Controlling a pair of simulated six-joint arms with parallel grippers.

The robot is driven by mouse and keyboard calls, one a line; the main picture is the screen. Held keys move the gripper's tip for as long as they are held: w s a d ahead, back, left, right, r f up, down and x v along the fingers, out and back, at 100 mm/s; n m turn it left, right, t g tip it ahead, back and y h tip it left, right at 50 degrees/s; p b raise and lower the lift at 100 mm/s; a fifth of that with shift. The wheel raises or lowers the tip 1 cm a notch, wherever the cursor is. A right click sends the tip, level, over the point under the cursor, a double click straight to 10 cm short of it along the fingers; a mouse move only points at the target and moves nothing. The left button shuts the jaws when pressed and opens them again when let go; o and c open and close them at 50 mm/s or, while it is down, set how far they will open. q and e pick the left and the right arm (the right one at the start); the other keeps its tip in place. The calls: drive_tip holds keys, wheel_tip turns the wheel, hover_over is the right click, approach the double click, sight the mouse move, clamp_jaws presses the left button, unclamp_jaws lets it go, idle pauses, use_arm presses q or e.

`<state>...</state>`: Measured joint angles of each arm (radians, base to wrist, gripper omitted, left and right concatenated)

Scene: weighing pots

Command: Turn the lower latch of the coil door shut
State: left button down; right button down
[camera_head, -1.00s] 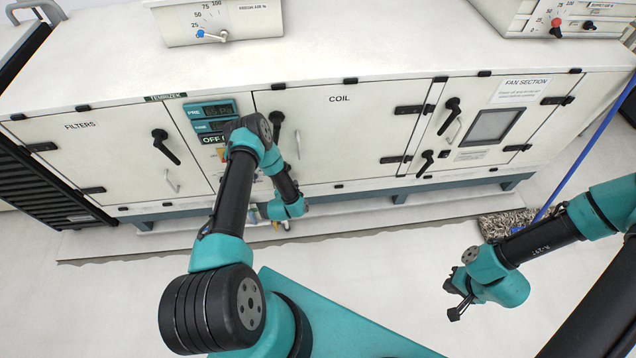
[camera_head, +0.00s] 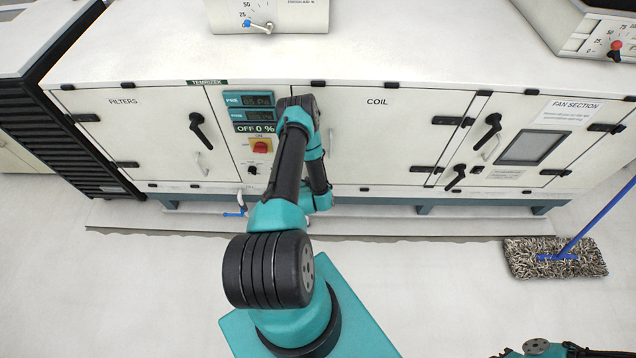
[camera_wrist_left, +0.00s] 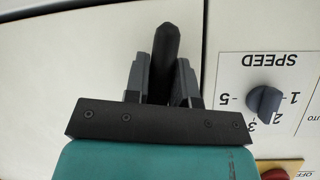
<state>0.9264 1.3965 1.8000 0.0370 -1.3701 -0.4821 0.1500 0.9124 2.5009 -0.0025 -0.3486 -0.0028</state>
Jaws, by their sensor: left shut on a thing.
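The coil door (camera_head: 400,140) lies flat in the cabinet front in the head view. My left arm covers its left edge, where its latches sit, and hides my left gripper there. In the left wrist view, my left gripper (camera_wrist_left: 163,82) is shut on a black latch handle (camera_wrist_left: 166,42), one finger on each side. This is the lower latch, beside the SPEED knob (camera_wrist_left: 263,101). The handle stands about upright in that view, its rounded end past the fingertips. My right gripper is not visible; only part of my right arm shows at the bottom right edge.
The control panel, with a red switch (camera_head: 260,146) and a display reading OFF 0 %, is left of the coil door. The filters door (camera_head: 140,130) and fan section door (camera_head: 530,125) flank this stretch. A mop (camera_head: 555,258) lies on the floor at right. The floor in front is mostly clear.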

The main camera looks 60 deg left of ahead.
use_arm(q)
drive_tip(key=c, duration=1)
unclamp_jaws()
drive_tip(key=shift+o, duration=0.2)
drive_tip(key=shift+s, duration=0.1)
drive_tip(key=v, duration=1.7)
drive_tip(key=shift+d, duration=0.15)
